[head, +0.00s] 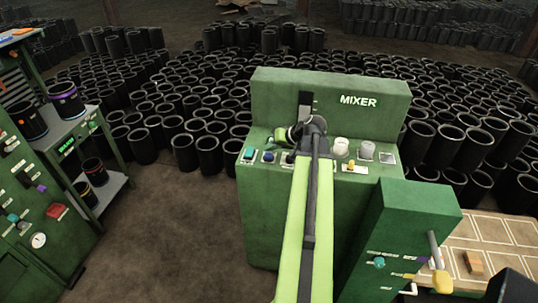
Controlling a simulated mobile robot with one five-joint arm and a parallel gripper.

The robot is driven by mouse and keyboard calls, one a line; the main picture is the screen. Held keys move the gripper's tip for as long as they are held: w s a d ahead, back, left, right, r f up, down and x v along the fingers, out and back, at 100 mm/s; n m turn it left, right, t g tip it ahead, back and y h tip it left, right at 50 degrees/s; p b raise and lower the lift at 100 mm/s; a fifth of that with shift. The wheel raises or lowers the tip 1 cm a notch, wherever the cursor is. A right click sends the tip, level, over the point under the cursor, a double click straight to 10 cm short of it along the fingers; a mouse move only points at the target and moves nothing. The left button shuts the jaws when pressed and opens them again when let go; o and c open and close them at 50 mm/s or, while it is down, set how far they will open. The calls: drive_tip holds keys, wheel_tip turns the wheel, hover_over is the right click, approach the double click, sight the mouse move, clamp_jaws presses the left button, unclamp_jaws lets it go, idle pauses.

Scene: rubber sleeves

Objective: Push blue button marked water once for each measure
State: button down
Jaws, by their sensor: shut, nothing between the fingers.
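The green mixer (330,90) stands ahead, with a row of controls on its sloping top. A small dark blue button (268,157) sits on a pale plate at the left of that row, beside a teal button (249,152). Its marking is too small to read. My lime-green arm reaches up from the bottom to the panel and covers its middle.
Two whitish round parts (341,147) and a yellow knob (351,164) sit right of my arm. A green cabinet (410,215) with levers stands at front right. A shelf (88,140) with dark sleeves is at left. Many black sleeves crowd the floor behind; floor at left is clear.

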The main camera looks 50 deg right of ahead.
sight(271, 155)
drive_tip(key=shift+f, duration=0.1)
drive_tip(key=shift+f+b, duration=0.3)
drive_tip(key=shift+b, duration=0.1)
drive_tip(key=shift+f+b, duration=0.45)
idle(0.4)
drive_tip(key=shift+r, duration=0.15)
drive_tip(key=shift+r+p, duration=0.7)
drive_tip(key=shift+p, duration=0.15)
wheel_tip(271, 155, up, 5)
drive_tip(key=p, duration=0.5)
drive_tip(key=shift+r, duration=0.1)
idle(2.1)
